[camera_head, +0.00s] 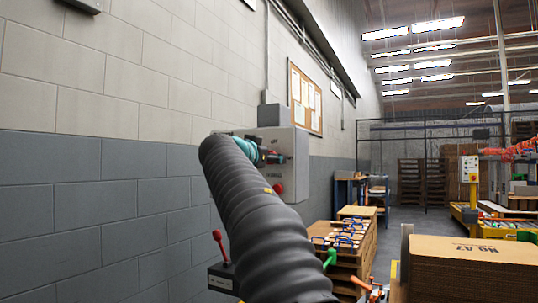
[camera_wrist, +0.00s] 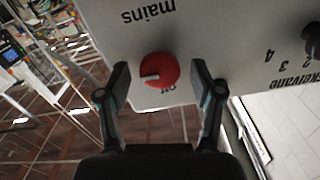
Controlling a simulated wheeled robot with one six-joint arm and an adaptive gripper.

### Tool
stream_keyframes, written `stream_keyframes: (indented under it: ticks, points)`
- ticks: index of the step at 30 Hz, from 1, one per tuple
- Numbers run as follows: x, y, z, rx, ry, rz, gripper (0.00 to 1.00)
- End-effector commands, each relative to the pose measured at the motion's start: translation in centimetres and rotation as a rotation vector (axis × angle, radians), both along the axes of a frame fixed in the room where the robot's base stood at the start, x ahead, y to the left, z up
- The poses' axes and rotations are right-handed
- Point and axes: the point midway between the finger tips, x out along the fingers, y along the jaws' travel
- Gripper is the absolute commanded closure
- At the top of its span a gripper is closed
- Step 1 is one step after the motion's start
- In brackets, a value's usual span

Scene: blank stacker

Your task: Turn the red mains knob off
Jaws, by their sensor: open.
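The red mains knob (camera_wrist: 160,67) is on a light grey panel (camera_wrist: 225,30) in the wrist view, below the upside-down word "mains". Its white mark points left in the picture. A small, partly hidden label sits just below it. My gripper (camera_wrist: 160,74) is open, with one finger on each side of the knob and visible gaps between. In the head view, my gripper (camera_head: 272,157) is at the face of the grey wall box (camera_head: 299,165), partly hidden by my arm. A red round part (camera_head: 278,188) shows lower on this box; I cannot tell whether it is the mains knob.
A black knob (camera_wrist: 313,38) with numbers sits at the right of the panel. An aisle (camera_head: 408,222) is clear behind.

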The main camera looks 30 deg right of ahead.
Motion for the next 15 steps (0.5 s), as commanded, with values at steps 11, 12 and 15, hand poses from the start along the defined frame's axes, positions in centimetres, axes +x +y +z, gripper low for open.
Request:
stream_keyframes:
  ticks: [11,12,15]
  points:
    - [0.12,-0.15,-0.04,0.000,0.000,0.000,0.52]
    - [0.12,-0.14,-0.04,0.000,0.000,0.000,0.62]
    - [0.12,-0.13,-0.04,0.001,0.001,0.000,0.87]
